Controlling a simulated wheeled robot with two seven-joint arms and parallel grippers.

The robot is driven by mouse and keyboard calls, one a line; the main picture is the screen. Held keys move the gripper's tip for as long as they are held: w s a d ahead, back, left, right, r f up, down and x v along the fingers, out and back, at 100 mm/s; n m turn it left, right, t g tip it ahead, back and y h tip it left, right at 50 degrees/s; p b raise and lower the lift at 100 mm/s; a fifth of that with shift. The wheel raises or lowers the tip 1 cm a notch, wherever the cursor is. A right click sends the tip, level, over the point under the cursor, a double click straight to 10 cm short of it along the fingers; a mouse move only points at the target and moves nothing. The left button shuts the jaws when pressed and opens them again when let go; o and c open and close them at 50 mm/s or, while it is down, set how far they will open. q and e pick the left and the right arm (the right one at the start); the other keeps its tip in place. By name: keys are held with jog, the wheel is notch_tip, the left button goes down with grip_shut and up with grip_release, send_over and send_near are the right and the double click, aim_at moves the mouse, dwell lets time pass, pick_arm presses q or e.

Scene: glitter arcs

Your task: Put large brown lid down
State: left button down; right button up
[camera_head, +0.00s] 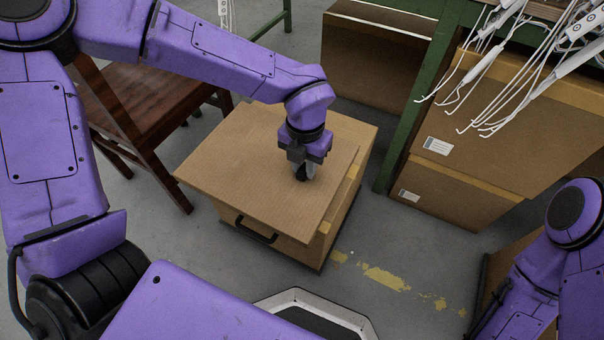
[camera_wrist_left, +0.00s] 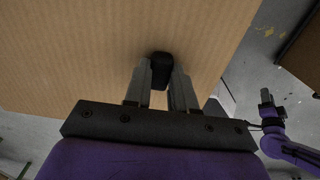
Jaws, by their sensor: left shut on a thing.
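The large brown lid (camera_head: 240,165) is a flat cardboard-coloured panel with a small black knob (camera_wrist_left: 160,72). My left gripper (camera_head: 304,172) points down at the lid and is shut on that knob; its two grey fingers (camera_wrist_left: 161,85) flank the knob in the left wrist view. The lid lies over a brown box (camera_head: 338,215) with a black handle on its front. It is shifted to the left, its left corner reaching past the box. I cannot tell whether the lid touches the box. My right gripper (camera_wrist_left: 267,98) shows small in the left wrist view; its jaw state is unclear.
A dark wooden chair (camera_head: 150,105) stands close to the left of the box. Brown cartons (camera_head: 510,130) and a green frame (camera_head: 408,150) stand on the right, with white cables (camera_head: 490,60) hanging above. The grey floor right of the box is clear, with worn yellow marks.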

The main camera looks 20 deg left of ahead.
pick_arm(q)
jog(key=f+b, duration=0.2)
jog(key=f, duration=0.1)
jog(key=w+a+f+b, duration=0.1)
jog(key=f, duration=0.1)
jog(key=shift+r, duration=0.15)
jog(key=shift+f, duration=0.4)
jog(key=c, duration=0.9)
grip_release()
jog(key=shift+c, duration=0.2)
notch_tip(320, 180, up, 13)
jog(key=p, duration=0.6)
jog(key=shift+d+f, duration=0.1)
